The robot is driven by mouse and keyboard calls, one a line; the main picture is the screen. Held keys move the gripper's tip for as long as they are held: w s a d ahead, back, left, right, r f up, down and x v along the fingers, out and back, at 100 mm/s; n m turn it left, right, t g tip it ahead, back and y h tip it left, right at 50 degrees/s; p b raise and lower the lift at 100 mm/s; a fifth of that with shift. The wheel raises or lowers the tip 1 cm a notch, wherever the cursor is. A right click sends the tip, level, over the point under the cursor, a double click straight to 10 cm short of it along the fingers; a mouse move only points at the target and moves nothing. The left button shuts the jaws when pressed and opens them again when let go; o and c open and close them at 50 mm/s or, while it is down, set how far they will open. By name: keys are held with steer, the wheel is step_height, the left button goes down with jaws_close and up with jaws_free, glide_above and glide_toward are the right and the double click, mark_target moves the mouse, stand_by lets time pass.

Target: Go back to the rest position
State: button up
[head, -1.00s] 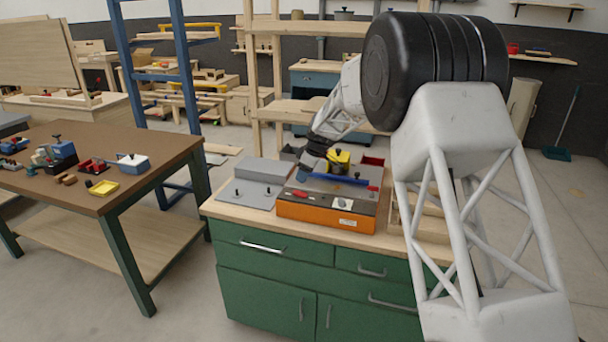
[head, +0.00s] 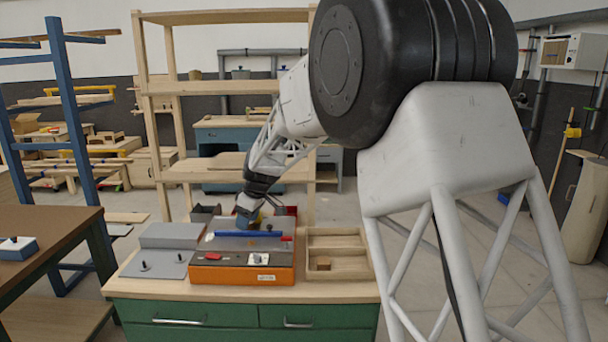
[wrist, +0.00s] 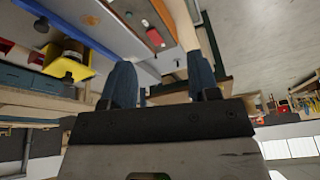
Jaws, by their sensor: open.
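My gripper (head: 245,217) is above the back left part of the orange box (head: 240,275) on the green cabinet. In the wrist view its two dark blue fingers (wrist: 160,80) are apart, with nothing held between them. A yellow block with a black top (wrist: 68,60) shows at the left of the wrist view; in the head view my gripper mostly hides it.
A wooden tray (head: 350,276) with a small block (head: 323,263) sits right of the box. A grey plate with black knobs (head: 155,265) and a grey slab (head: 170,235) sit left. A brown table (head: 60,220) stands left, wooden shelving (head: 225,88) behind. Open floor lies around.

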steer(key=s+d+r+m+t+h, duration=0.1)
steer(key=s+d+r+m, duration=0.35)
steer(key=s+d, duration=0.65)
steer(key=s+d+r+m+h, duration=0.1)
steer(key=s+d+r+m, duration=0.2)
steer(key=s+d+r, duration=0.6)
steer(key=s+d+f+m, duration=0.2)
steer(key=s+d, duration=0.3)
steer(key=s, duration=0.5)
steer(key=s+d+f+m+h, duration=0.1)
steer(key=s+d+f+m, duration=0.2)
steer(key=s, duration=0.7)
steer(key=s+d+f+m+t, duration=0.1)
steer(key=s+d+f+m, duration=0.1)
steer(key=s+d, duration=0.5)
steer(key=s+f, duration=0.1)
steer(key=s, duration=0.3)
steer(key=shift+d+f+h, duration=0.25)
steer(key=shift+d+h, duration=0.05)
